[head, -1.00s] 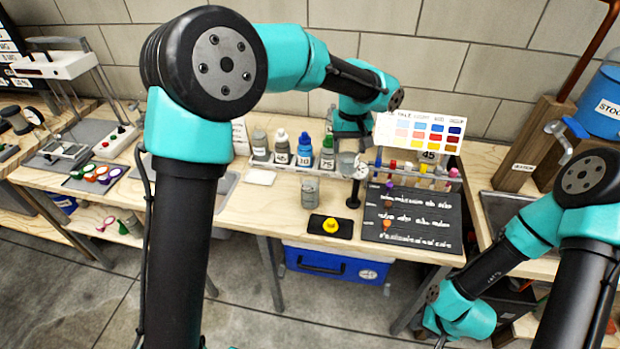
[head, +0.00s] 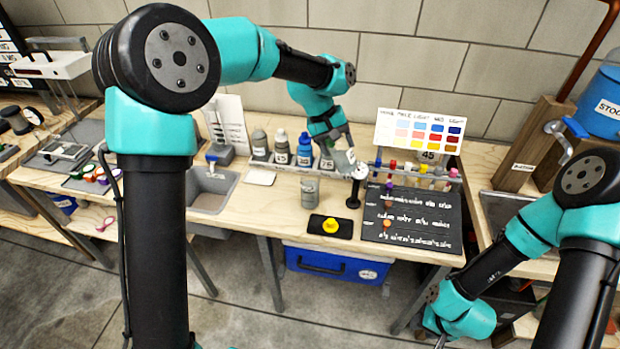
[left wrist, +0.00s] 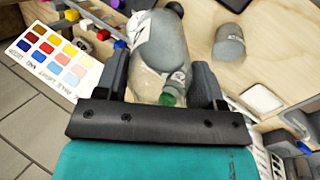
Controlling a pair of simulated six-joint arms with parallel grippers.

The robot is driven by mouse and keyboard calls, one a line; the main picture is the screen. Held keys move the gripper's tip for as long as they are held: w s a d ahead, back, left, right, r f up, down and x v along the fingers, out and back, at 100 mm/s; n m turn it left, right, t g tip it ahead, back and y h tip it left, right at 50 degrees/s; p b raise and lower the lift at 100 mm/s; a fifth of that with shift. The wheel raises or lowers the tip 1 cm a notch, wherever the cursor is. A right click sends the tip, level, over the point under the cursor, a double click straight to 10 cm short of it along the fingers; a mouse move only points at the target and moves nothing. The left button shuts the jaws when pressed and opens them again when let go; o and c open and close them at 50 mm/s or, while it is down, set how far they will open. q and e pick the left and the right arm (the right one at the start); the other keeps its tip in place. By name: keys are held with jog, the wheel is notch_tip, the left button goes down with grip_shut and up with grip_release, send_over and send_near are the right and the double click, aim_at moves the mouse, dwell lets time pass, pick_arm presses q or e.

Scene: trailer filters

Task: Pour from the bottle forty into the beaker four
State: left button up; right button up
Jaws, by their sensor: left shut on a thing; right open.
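My left gripper (head: 337,138) is shut on a pale, translucent bottle (head: 343,159) with a white label. The bottle is tilted above the bench and also shows between the fingers in the left wrist view (left wrist: 152,45). Its label is not readable. A grey, cylindrical beaker (head: 309,194) with a small label stands upright on the bench, left of the bottle and apart from it. It also shows in the left wrist view (left wrist: 229,42); its number is not legible. My right gripper (head: 440,336) is low at the right, away from the bench objects, its fingers barely visible.
Capped bottles, including a blue-capped one (head: 305,147), stand in a row behind the beaker. A black stand (head: 353,190) is close to the held bottle. A yellow item (head: 331,226) is in front.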

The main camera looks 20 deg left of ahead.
pick_arm(q)
jog(key=shift+a+r+h, duration=0.1)
jog(key=shift+a+h, duration=0.15)
jog(key=shift+h, duration=0.05)
jog(key=shift+a+f+h, duration=0.5)
jog(key=shift+a+h, duration=0.15)
jog(key=shift+h, duration=0.35)
jog(key=shift+a+f+h, duration=0.1)
jog(key=shift+f+h, duration=0.35)
jog(key=shift+h, duration=0.55)
jog(key=shift+r+h, duration=0.3)
jog(key=shift+h, duration=0.3)
jog(key=shift+f+h, duration=0.45)
jog(key=shift+h, duration=0.45)
dwell(1.5)
jog(key=shift+f+t+h, duration=0.3)
jog(key=shift+f+h, duration=0.6)
jog(key=shift+f, duration=0.35)
dwell(1.5)
